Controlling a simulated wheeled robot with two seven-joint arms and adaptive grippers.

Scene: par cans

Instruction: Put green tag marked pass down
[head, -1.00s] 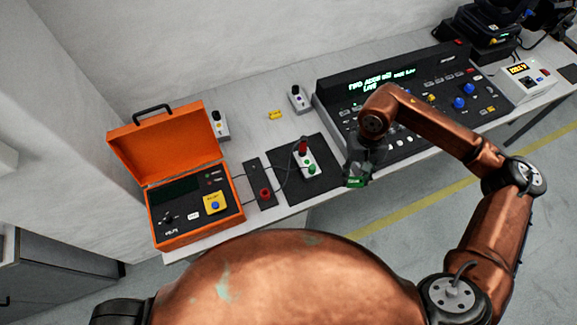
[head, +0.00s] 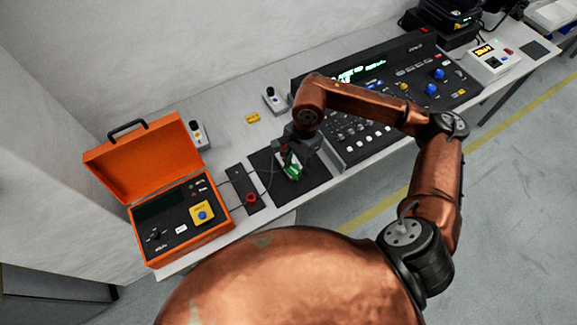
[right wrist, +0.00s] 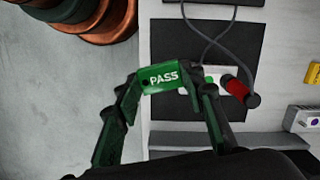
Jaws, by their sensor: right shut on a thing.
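The green tag marked PASS (right wrist: 163,78) is held between the fingertips of my right gripper (right wrist: 165,92), which is shut on it. In the head view the right gripper (head: 292,160) hangs over the black mat (head: 314,190), at the white block with a red part and a green part. The right wrist view shows the mat (right wrist: 180,45) behind the tag, with the white block (right wrist: 212,73) and its red part (right wrist: 236,88) beside the tag. The gripper partly hides the block. I cannot tell whether the tag touches anything below. My left gripper is not in view.
An open orange case (head: 138,160) stands left on the table. A dark strip with a red button (head: 251,197) lies between case and mat. A large black console (head: 370,100) stands to the right. A small yellow piece (head: 253,118) lies behind the mat.

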